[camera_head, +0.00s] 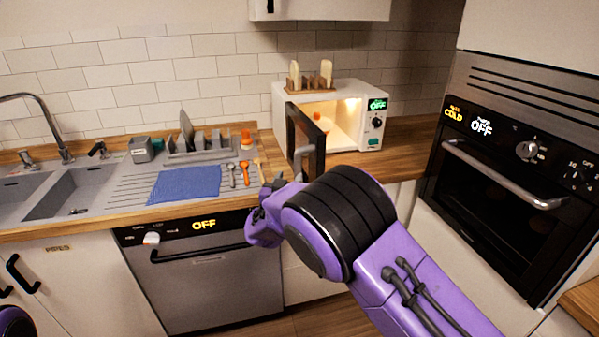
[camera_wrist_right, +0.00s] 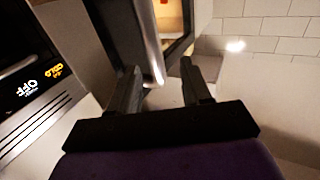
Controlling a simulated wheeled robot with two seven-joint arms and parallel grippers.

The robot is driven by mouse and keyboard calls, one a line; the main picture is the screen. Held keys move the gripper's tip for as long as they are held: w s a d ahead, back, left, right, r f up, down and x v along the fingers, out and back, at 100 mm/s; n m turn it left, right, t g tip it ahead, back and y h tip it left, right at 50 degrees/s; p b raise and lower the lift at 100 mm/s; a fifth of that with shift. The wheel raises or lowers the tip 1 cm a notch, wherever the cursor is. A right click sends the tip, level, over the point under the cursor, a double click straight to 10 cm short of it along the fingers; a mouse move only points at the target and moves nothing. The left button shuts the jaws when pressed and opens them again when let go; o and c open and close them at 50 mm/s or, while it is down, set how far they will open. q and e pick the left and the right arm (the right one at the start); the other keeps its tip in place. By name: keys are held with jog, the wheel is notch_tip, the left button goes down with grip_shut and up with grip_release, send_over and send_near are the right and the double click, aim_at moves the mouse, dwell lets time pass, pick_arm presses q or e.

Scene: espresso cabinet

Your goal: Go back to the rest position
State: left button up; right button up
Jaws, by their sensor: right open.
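My right gripper (camera_head: 270,187) is at the end of my purple right arm, in front of the counter, to the left of and below the open microwave door (camera_head: 318,140). In the right wrist view my right gripper (camera_wrist_right: 160,78) has its two dark fingers apart. The edge and pale handle of the microwave door (camera_wrist_right: 152,50) appear between and beyond the fingertips; I cannot tell whether they touch. The white microwave (camera_head: 373,105) stands lit, with its door swung out. My left gripper is out of view; only a purple piece of my body shows at the lower left.
A wooden rack (camera_head: 311,80) stands on the microwave. The sink (camera_head: 85,190), blue cloth (camera_head: 186,183), dish rack (camera_head: 200,152) and utensils (camera_head: 244,173) are at the left. The dishwasher (camera_head: 215,280) is below. The oven (camera_head: 500,190) is at the right. The countertop (camera_head: 410,160) right of the microwave is clear.

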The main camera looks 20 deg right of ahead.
jog(key=shift+w+d+f, duration=0.2)
jog(key=shift+f, duration=0.15)
jog(key=shift+s+d, duration=0.1)
jog(key=shift+s+r, duration=0.1)
jog(key=s+d+f+g+y+b, duration=0.1)
jog(key=s+d+f+g+y, duration=0.1)
jog(key=s+f, duration=0.75)
jog(key=s+d+f+g+y, duration=0.1)
jog(key=s+d+f+y, duration=0.35)
jog(key=f, duration=0.85)
jog(key=s+f+g+b, duration=0.1)
jog(key=s+f, duration=0.4)
jog(key=s, duration=0.6)
jog(key=s+f+g, duration=0.4)
jog(key=s+f, duration=0.1)
jog(key=s, duration=0.6)
jog(key=s+f+g+b, duration=0.1)
jog(key=s+f+g, duration=0.2)
jog(key=s, duration=0.9)
notch_tip(320, 180, down, 3)
jog(key=shift+a+r+n+y+b, duration=0.1)
jog(key=shift+a+n+y+b, duration=0.2)
jog(key=shift+a+y+b, duration=0.05)
jog(key=shift+w, duration=0.1)
